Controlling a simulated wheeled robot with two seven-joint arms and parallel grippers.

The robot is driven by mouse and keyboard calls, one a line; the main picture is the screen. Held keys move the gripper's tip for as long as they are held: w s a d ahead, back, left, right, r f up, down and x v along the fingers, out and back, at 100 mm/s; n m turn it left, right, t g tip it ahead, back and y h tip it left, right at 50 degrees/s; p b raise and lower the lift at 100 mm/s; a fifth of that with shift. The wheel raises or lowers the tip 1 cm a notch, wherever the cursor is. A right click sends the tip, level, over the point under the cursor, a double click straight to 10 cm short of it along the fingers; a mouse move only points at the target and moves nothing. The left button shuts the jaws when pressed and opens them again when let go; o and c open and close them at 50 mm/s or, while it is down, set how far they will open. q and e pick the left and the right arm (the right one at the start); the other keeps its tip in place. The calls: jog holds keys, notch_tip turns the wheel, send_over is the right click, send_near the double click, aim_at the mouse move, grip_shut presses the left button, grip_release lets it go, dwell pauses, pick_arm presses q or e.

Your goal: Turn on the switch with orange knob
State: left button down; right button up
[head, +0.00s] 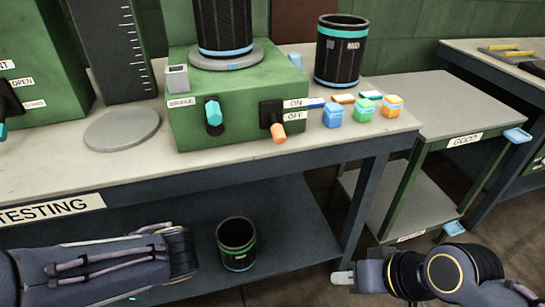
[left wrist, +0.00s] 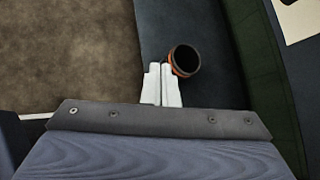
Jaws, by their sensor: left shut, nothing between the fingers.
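The switch (head: 268,112) with the orange knob (head: 279,134) is on the front of a green box on the workbench. Its lever tilts down, with the knob below the OFF label (head: 294,115); the ON label (head: 296,103) is above that. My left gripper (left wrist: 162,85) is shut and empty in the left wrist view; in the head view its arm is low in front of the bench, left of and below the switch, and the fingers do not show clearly. My right gripper (head: 342,278) is low at the right, well below the switch, its finger gap not visible.
A teal-knobbed switch (head: 213,115) is left of the orange one. Small coloured blocks (head: 363,109) and a black MID container (head: 340,50) stand right of the box. A dark cup (head: 237,243) is on the lower shelf. An orange-banded cup (left wrist: 185,60) is beside my left fingers' view.

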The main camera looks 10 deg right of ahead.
pick_arm(q)
jog(key=w+d+r+m+t+y, duration=0.1)
jog(key=w+d+r+m+t, duration=0.25)
jog(key=d+m+t, duration=0.35)
jog(key=w+d+r+m+t, duration=0.3)
jog(key=w+d+m+t, duration=0.15)
jog(key=d, duration=0.45)
jog(key=s+d+r+m+t+h, duration=0.1)
jog(key=s+d+m+t+h, duration=0.1)
jog(key=d+m+t+h, duration=0.2)
jog(key=s+d+r+m+t+h, duration=0.1)
jog(key=s+d+m+t+h, duration=0.2)
jog(key=d+m+h, duration=0.5)
jog(key=d+m+t, duration=0.1)
jog(key=d, duration=0.4)
jog(key=shift+d+r, duration=0.15)
jog(key=shift+d, duration=0.05)
jog(key=shift+t, duration=0.25)
